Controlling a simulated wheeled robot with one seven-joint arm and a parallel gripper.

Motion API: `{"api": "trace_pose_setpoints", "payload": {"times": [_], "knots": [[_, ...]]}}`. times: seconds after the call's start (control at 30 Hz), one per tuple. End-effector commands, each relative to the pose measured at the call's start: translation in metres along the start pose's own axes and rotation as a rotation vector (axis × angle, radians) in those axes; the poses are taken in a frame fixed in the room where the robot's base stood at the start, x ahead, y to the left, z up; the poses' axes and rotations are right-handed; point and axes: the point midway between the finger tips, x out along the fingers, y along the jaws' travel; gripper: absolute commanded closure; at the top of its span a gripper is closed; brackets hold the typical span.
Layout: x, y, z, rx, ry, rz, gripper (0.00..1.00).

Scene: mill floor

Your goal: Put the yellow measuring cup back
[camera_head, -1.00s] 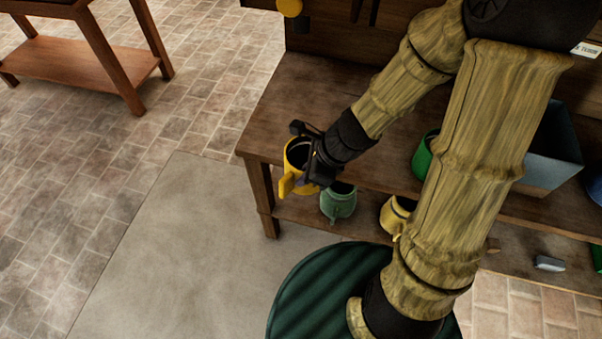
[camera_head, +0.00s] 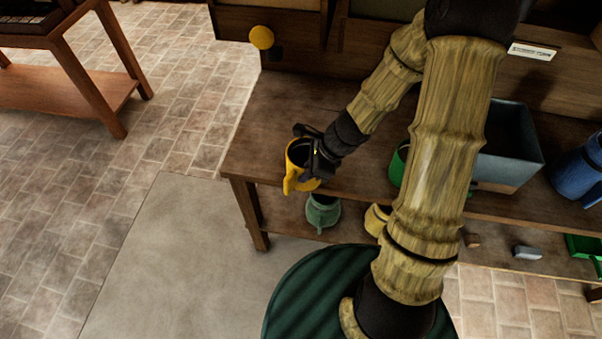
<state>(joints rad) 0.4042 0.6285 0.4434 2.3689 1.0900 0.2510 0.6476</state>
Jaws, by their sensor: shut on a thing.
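The yellow measuring cup (camera_head: 294,177) is held by my gripper (camera_head: 308,152) over the left front edge of the wooden bench. Its dark opening faces up and its handle points toward the camera. The black jaws are shut on the cup at its right and back side. Whether the cup touches the bench top cannot be told. A second yellow vessel (camera_head: 376,220) sits on the lower shelf, partly hidden behind my arm.
The bench top (camera_head: 262,118) is bare at left. A green container (camera_head: 398,165), a grey bin (camera_head: 512,160) and a blue jug (camera_head: 580,172) stand at right. A green jug (camera_head: 322,212) sits on the lower shelf (camera_head: 290,212). A wooden table (camera_head: 90,75) stands far left.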

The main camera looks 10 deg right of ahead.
Motion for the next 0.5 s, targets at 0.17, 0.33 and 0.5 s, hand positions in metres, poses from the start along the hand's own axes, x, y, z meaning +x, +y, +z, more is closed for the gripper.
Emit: {"api": "trace_pose_setpoints", "payload": {"times": [0.17,0.33,0.5], "knots": [[-0.004,-0.013,-0.006,0.001,0.000,0.001,1.00],[-0.006,-0.025,-0.012,0.001,0.000,0.000,1.00],[-0.008,-0.036,-0.019,0.001,0.000,0.000,1.00]]}}
